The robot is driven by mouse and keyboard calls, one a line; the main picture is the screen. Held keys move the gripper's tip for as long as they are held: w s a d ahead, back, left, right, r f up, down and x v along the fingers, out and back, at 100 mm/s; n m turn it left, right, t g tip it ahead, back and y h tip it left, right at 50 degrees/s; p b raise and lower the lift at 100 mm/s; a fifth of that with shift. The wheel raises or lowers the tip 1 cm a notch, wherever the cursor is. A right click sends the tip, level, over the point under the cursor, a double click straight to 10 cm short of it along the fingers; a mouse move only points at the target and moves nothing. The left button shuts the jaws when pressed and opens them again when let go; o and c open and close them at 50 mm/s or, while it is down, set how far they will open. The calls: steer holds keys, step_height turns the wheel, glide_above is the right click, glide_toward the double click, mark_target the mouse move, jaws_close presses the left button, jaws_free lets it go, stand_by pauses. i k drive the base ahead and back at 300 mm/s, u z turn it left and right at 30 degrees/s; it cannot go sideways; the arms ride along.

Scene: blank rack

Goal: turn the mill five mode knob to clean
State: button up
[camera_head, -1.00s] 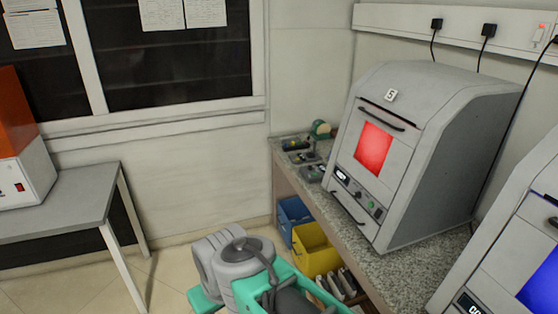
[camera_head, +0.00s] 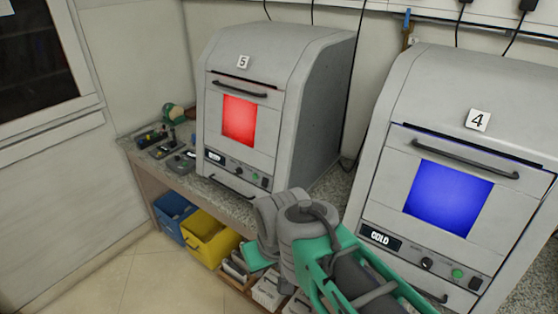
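Mill five (camera_head: 270,60) is a grey machine with a "5" label and a red lit window (camera_head: 239,120). It stands on the speckled counter, left of the middle in the head view. Its control strip below the window has a small display (camera_head: 214,157), a dark mode knob (camera_head: 238,167) and a green button (camera_head: 254,177). The knob's setting is too small to read. My arm, grey and green, reaches in from the bottom, in front of and below the mills. My gripper's fingers do not show.
Mill four (camera_head: 440,120), with a blue window and a "COLD" display, stands to the right. Small devices (camera_head: 165,145) sit on the counter (camera_head: 225,205) left of mill five. Blue (camera_head: 172,213) and yellow (camera_head: 208,238) bins are below. The floor at lower left is clear.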

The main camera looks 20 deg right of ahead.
mark_target(238, 171)
steer(key=z, duration=0.4)
steer(key=k, duration=0.35)
steer(key=u, duration=1.7)
steer(key=i, duration=1.9)
steer(key=z, duration=0.6)
